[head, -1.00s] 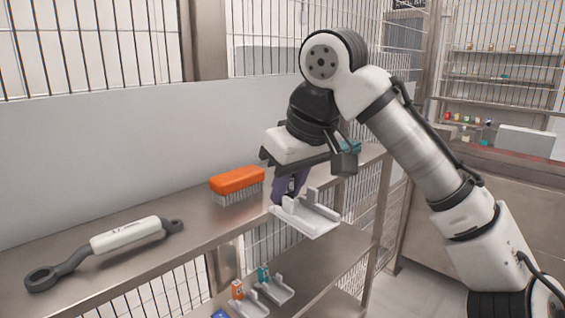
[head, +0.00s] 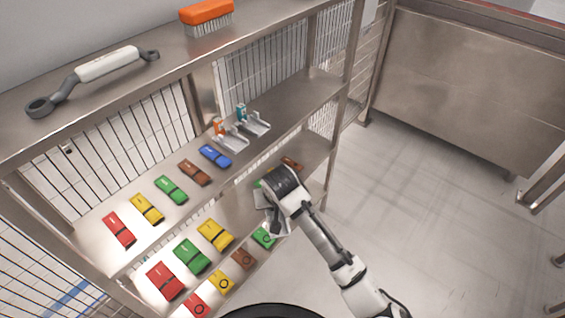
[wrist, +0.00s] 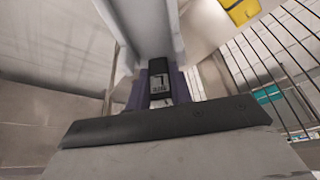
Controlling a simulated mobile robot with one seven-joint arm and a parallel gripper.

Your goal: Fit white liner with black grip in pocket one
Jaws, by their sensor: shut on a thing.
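In the wrist view the purple fingers of my gripper (wrist: 159,98) are shut on a black grip (wrist: 159,68) with a small light label. The grip joins a white liner (wrist: 145,25), which extends out of the picture's top. In the head view my gripper (head: 270,218) is low, at the front right of the lower shelves. The wrist and arm mostly hide the held liner there. I cannot make out a pocket marked one in either view.
The middle shelf (head: 88,232) bears several coloured blocks and two light liners, with an orange grip (head: 219,127) and a teal grip (head: 241,113). More coloured blocks lie lower. A brush (head: 206,14) and a grey-white tool (head: 105,65) lie on top. The floor (head: 450,200) at right is clear.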

